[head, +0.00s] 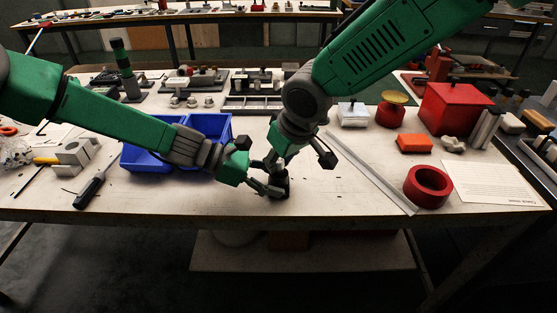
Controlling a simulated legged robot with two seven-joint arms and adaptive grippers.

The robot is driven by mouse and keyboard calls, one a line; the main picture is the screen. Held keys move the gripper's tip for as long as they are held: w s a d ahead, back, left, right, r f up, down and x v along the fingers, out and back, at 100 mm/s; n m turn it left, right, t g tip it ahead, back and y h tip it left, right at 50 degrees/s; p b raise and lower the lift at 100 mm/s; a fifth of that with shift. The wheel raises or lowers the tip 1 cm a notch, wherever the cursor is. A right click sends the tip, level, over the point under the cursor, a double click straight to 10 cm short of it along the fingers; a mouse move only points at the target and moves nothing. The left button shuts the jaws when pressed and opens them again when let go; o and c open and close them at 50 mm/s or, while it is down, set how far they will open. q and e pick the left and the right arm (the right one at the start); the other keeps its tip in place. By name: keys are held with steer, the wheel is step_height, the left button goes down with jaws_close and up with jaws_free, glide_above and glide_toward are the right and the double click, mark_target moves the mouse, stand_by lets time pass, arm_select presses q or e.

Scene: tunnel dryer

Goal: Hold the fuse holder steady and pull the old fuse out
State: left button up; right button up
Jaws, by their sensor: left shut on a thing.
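The fuse holder (281,185) is a small dark block standing near the front middle of the white table. My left gripper (268,189) reaches in low from the left and is shut on the fuse holder at its left side. My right gripper (295,164) comes down from above, just over the holder. Its dark fingers are spread apart, one to the left and one to the right, with nothing seen between them. The old fuse cannot be made out; the grippers and the dark holder hide it.
Two blue bins (152,134) stand behind my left forearm. A screwdriver (90,188) lies at the left. A metal strip (372,175), red ring (428,186), orange block (413,143), red box (452,108) and paper sheet (492,183) lie right. The front edge is close to the holder.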

mark_target(279, 160)
jaws_close()
steer(key=shift+r, duration=0.75)
stand_by(0.6)
steer(key=shift+r, duration=1.05)
steer(key=shift+r, duration=1.95)
arm_select(q)
steer(key=o, duration=1.1)
